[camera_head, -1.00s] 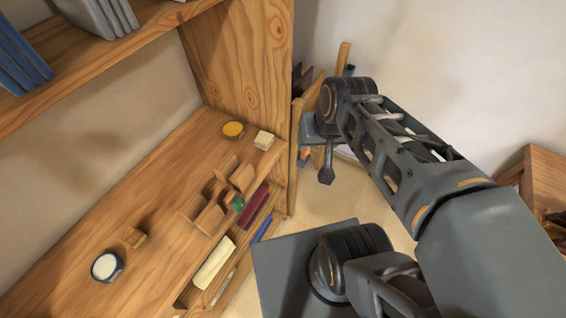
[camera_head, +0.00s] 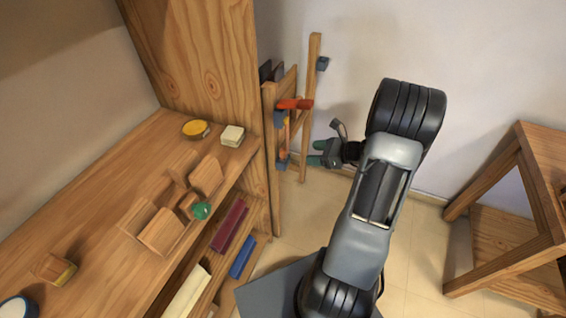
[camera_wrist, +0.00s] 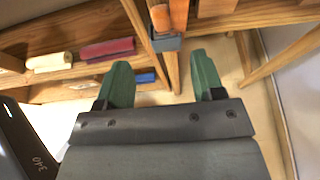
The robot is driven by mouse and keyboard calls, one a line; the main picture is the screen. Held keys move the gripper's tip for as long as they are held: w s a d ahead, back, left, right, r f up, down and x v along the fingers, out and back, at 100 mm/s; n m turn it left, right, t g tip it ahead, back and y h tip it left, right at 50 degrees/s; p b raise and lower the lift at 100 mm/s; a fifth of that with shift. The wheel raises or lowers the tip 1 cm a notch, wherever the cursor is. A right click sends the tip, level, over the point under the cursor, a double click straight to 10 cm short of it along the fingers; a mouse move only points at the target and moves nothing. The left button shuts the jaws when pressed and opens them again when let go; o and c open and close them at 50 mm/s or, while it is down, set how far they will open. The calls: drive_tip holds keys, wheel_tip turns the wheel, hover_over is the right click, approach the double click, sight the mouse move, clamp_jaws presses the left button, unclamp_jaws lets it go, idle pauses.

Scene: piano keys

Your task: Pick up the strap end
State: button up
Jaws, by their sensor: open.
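An orange strap (camera_head: 286,138) hangs along a wooden stand beside the shelf, between two blue blocks. A red-orange piece (camera_head: 295,103) sticks out at its top; I cannot tell which part is the strap end. In the wrist view, two orange pieces (camera_wrist: 179,14) show at the top edge, above a grey-blue block (camera_wrist: 166,43). My gripper (camera_head: 316,153) has green fingertips and is to the right of the stand, apart from the strap. In the wrist view my gripper (camera_wrist: 160,78) is open, with nothing between its fingers.
The wooden shelf (camera_head: 90,190) on the left holds a yellow round dish (camera_head: 195,129), a pale block (camera_head: 233,135) and wooden pieces. A dark red roll (camera_head: 229,226) lies on a lower shelf. A wooden frame (camera_head: 540,190) stands at right. Floor between is clear.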

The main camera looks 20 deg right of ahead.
sight(286, 153)
drive_tip(key=x, duration=0.7)
drive_tip(key=shift+f+b+x, duration=0.15)
drive_tip(key=shift+b+x, duration=0.05)
drive_tip(key=shift+x, duration=1.1)
drive_tip(key=shift+f+b+x, duration=0.15)
drive_tip(key=shift+x, duration=1.2)
drive_tip(key=shift+d, duration=0.2)
drive_tip(key=shift+c, duration=0.2)
drive_tip(key=c, duration=1)
drive_tip(key=shift+r, duration=0.1)
